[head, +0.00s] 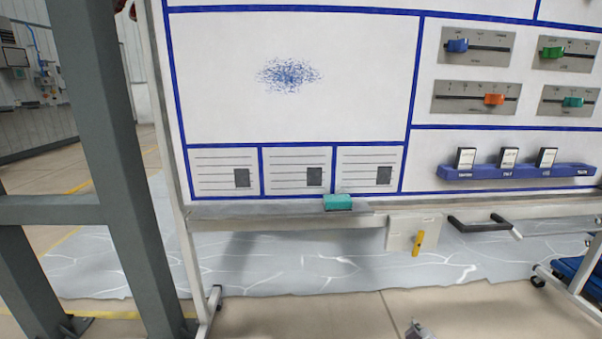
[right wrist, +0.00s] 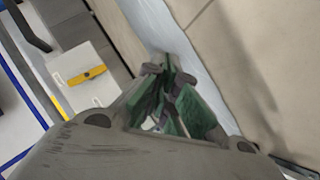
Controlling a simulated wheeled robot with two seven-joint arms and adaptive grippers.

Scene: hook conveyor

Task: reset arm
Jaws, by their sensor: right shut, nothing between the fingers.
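My right gripper (head: 418,329) shows only as a small grey tip at the bottom edge of the head view, in front of the board and apart from it. In the right wrist view its fingers (right wrist: 166,66) come together with green pads, shut and empty. The rest of my right arm is cut off by the head view's lower edge. My left gripper is in neither view.
A whiteboard (head: 220,70) carries several sliders and a blue card rack (head: 517,173). A teal block (head: 337,202) sits on its ledge (head: 250,212). Below are a white box with a yellow handle (head: 418,243) and a black handle (head: 478,224). A grey steel frame (head: 105,150) stands left.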

